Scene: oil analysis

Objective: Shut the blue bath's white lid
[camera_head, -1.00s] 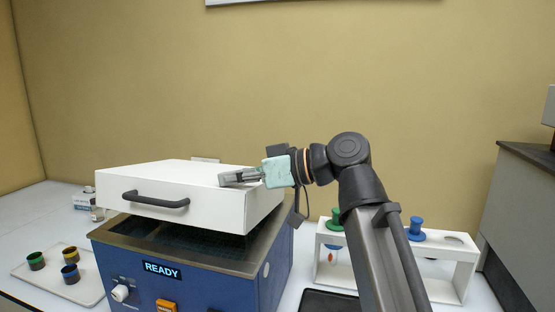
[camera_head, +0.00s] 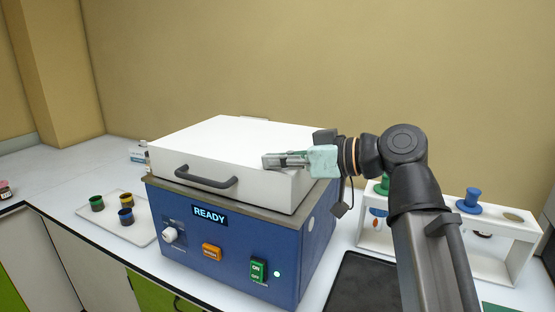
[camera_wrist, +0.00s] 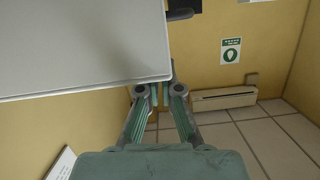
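The blue bath (camera_head: 240,245) stands on the counter with its white lid (camera_head: 235,145) over it. The lid lies nearly level, its front edge close to the metal rim; I cannot tell whether it is fully seated. A dark handle (camera_head: 205,178) is on its front face. My gripper (camera_head: 268,161) is at the lid's right front corner, its fingers pointing left over the top. It looks shut and holds nothing. Contact with the lid is unclear.
A tray (camera_head: 140,235) with several small dark jars stands left of the bath. A white rack (camera_head: 500,245) with blue and green stoppered items is at the right. A black mat or tray (camera_head: 360,285) lies right of the bath. The bath's screen (camera_head: 210,215) reads READY.

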